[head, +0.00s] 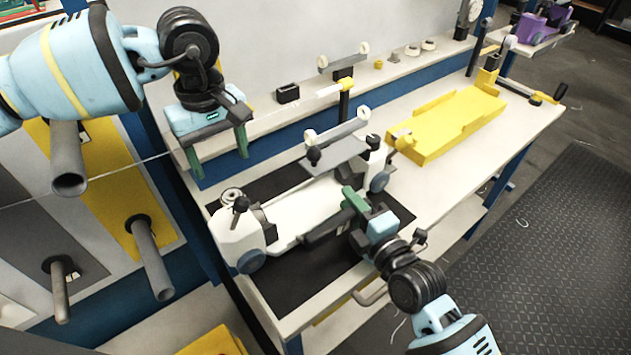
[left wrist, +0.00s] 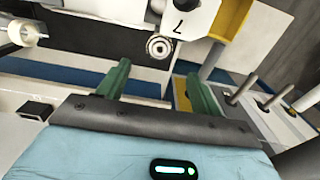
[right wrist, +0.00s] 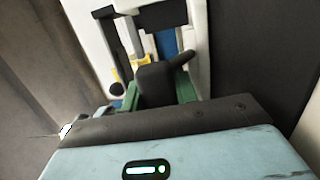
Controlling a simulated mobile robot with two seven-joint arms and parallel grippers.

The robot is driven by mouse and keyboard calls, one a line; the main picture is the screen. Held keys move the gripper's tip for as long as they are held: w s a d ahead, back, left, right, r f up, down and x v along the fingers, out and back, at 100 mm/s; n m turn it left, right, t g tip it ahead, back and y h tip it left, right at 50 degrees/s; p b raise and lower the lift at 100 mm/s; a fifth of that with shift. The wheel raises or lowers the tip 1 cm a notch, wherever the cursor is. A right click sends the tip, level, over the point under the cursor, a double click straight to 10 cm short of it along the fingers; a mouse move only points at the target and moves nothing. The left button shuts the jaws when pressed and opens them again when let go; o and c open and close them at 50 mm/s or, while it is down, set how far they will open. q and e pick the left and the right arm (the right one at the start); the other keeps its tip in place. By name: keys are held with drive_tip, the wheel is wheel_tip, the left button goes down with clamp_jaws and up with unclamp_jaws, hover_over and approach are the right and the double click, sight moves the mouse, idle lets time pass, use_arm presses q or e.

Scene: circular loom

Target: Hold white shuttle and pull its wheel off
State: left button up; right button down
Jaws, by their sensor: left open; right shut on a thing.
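The white shuttle (head: 293,207) lies on a black mat on the bench. A round grey wheel (head: 231,194) sits on top of its left end. In the left wrist view a round wheel (left wrist: 158,46) shows on a white body marked 7, just beyond the fingertips. My left gripper (head: 220,165) is open and empty, above and behind the shuttle's left end, apart from the wheel. My right gripper (head: 350,203) is shut on a black part of the shuttle at its front side. The right wrist view shows this black part (right wrist: 154,82) between the green fingers; its contact faces are hidden.
A small black block (head: 288,93) and holders with white rollers (head: 343,60) stand along the back ledge. Grey pegs (head: 148,258) stick out at the left.

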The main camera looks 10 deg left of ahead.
sight(231, 191)
use_arm(q)
drive_tip(key=shift+f, duration=4.7)
clamp_jaws()
